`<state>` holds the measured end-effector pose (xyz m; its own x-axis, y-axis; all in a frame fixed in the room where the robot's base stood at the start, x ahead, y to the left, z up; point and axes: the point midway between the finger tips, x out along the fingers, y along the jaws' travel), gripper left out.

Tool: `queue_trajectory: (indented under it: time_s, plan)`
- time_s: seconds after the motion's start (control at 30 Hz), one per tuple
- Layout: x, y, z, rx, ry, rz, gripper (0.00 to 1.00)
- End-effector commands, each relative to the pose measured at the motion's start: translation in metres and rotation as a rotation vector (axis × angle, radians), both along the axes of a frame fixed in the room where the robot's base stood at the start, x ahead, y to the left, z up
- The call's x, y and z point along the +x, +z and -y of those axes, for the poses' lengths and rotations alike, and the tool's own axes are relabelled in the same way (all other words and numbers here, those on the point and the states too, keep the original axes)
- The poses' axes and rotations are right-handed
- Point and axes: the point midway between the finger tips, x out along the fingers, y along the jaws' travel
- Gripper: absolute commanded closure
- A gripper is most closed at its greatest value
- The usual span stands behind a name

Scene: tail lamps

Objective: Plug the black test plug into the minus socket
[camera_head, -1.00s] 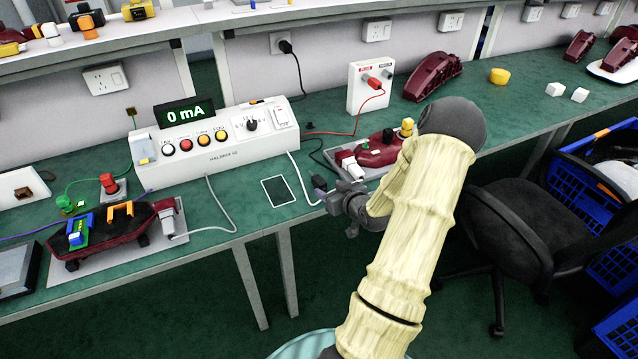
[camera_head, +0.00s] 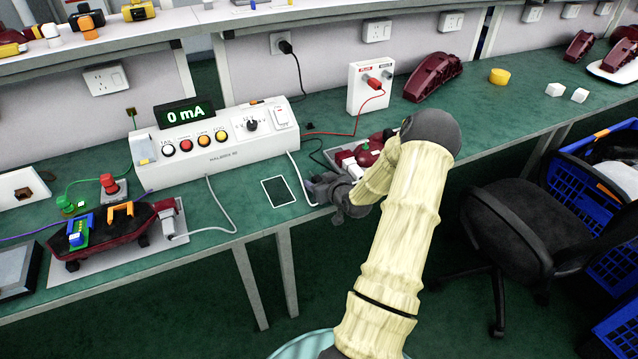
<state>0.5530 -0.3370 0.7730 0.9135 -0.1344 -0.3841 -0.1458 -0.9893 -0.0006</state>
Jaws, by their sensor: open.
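The socket box (camera_head: 355,92) is a white block at the back of the bench with a plus and a minus label. A red plug (camera_head: 374,83) sits in its plus side, with a red lead running down to the bench. The minus socket, on the right, has no black plug in it. A black lead (camera_head: 312,150) curves over the bench towards my gripper (camera_head: 314,184). The black test plug itself is hidden or too small to make out there. My gripper is low at the bench's front part, its jaws open, beside the small tester card.
A white tester (camera_head: 218,152) with a 0 mA display (camera_head: 184,113) stands left of my gripper. A dark red lamp (camera_head: 370,152) on a plate is partly behind my arm. A framed dark card (camera_head: 278,191) lies near the front edge. A chair (camera_head: 520,225) stands at right.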

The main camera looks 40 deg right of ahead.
Motion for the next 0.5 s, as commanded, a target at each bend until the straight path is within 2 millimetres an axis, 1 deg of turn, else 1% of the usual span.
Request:
queue_trajectory:
  time_s: [0.5]
  plan:
    - [0.0006, 0.0002, 0.0001, -0.001, 0.0, 0.001, 0.47]
